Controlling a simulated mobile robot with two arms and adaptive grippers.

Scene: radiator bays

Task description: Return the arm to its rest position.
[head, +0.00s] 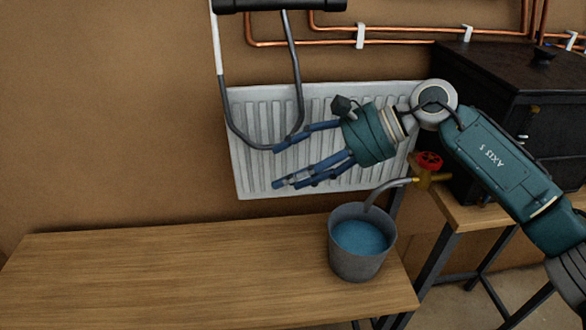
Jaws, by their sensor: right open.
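My right arm reaches in from the right edge. My right gripper (279,167) has blue fingers spread apart and pointing left, with nothing between them. It is in front of the white radiator (240,150) on the brown wall and covers part of it. The gripper is above the wooden bench and higher in the picture than the grey bucket. My left gripper does not show.
A grey bucket (348,262) holding blue water stands at the bench's (150,270) right end, under a spout from a red-handled valve (430,162). A dark stove (490,70) stands at right. A dark bent tube (229,110) hangs before the radiator. The bench's left part is clear.

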